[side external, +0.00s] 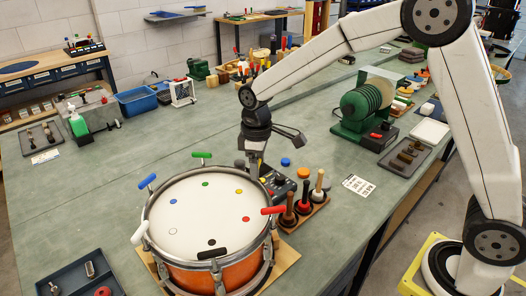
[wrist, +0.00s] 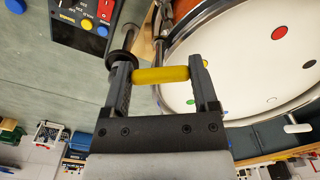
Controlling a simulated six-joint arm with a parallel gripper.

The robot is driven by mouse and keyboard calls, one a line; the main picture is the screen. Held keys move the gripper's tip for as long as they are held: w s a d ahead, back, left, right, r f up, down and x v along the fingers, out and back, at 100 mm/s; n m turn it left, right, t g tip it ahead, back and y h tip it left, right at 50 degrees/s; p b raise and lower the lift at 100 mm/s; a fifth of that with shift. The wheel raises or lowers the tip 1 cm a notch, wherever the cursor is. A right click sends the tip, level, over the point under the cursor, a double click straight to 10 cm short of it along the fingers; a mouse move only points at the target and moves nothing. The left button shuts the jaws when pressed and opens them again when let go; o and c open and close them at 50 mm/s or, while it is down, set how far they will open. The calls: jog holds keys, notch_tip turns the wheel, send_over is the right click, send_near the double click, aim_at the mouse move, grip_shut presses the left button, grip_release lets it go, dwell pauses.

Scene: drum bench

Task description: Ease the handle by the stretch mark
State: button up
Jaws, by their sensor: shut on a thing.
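An orange drum (side external: 190,275) with a white head stands on a wooden base. Blue (side external: 147,181), green (side external: 201,155), red (side external: 273,210) and white (side external: 139,233) handles stick out around the rim. My gripper (wrist: 158,72) is shut on a yellow handle (wrist: 160,75) at the rim, the handle lying crosswise between the fingers. In the side view my gripper is at the drum's far right edge, and the wrist hides most of the yellow handle. I cannot make out a stretch mark.
A control box (wrist: 85,15) with knobs and buttons sits close beside the drum. A wooden rack (side external: 307,208) of upright handled tools stands to its right. A dark tray (side external: 80,283) lies at front left. A green machine (side external: 368,105) stands behind.

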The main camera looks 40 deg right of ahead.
dwell(0.3)
jog(key=o, duration=1.1)
jog(key=shift+r, duration=3.95)
jog(key=s+d+f+m+t, duration=0.1)
jog(key=s+d+f+m, duration=0.1)
jog(key=s, duration=0.3)
jog(key=s+d+f+m, duration=0.2)
jog(key=s+f, duration=0.3)
jog(key=s, duration=0.1)
jog(key=s+d+f+m+t, duration=0.1)
jog(key=s+d+f+m, duration=0.1)
jog(key=s, duration=0.4)
jog(key=shift+s+d+f+m+t, duration=0.1)
jog(key=shift+d+f+m+t, duration=0.15)
jog(key=shift+f, duration=0.2)
jog(key=shift+s+d+f+m+t, duration=0.1)
jog(key=shift+d+f+m, duration=0.05)
jog(key=shift+f+m, duration=0.25)
